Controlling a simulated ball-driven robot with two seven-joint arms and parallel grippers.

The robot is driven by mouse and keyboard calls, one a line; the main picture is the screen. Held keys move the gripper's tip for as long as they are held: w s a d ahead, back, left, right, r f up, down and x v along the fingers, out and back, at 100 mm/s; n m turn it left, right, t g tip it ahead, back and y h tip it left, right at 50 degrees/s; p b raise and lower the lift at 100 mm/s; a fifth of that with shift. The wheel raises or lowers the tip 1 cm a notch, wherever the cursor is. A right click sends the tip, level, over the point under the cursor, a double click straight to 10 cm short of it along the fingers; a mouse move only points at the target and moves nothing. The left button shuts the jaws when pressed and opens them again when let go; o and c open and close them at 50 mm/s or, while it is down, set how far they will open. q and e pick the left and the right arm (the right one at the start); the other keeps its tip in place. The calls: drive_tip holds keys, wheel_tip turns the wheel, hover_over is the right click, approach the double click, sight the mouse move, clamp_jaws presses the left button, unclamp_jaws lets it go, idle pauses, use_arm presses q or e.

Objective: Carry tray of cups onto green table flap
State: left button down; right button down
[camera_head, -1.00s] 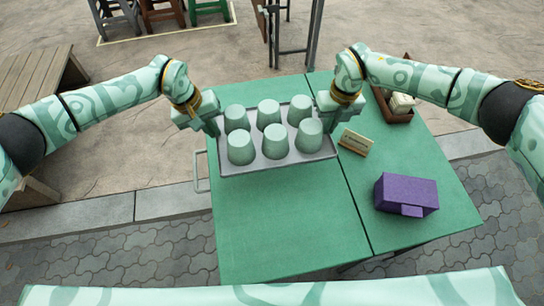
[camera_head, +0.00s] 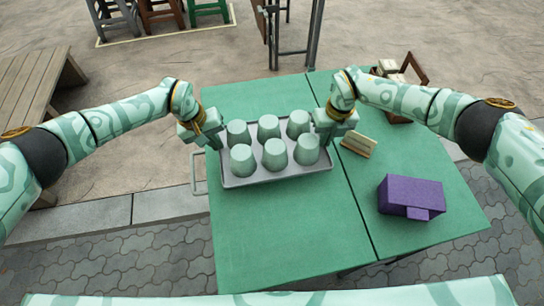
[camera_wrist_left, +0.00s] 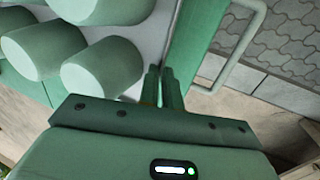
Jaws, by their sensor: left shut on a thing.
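My left gripper (camera_head: 213,142) is shut on the tray's left rim. In the left wrist view its fingers (camera_wrist_left: 163,88) are close together at the tray edge (camera_wrist_left: 150,35), beside the cups (camera_wrist_left: 102,68). My right gripper (camera_head: 324,130) is at the tray's right rim; its fingertips are partly hidden behind a cup and the hand.
A small sign (camera_head: 359,144) stands just right of my right gripper. A purple box (camera_head: 411,196) sits on the right part of the table. A brown caddy (camera_head: 414,70) is at the back right. A metal handle (camera_head: 197,178) sticks out at the left edge. The near left tabletop is clear.

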use_arm(q)
drive_tip(key=shift+a+f, duration=0.2)
drive_tip(key=shift+a, duration=0.05)
use_arm(e)
drive_tip(key=shift+d+f, duration=0.15)
drive_tip(key=shift+d, duration=0.1)
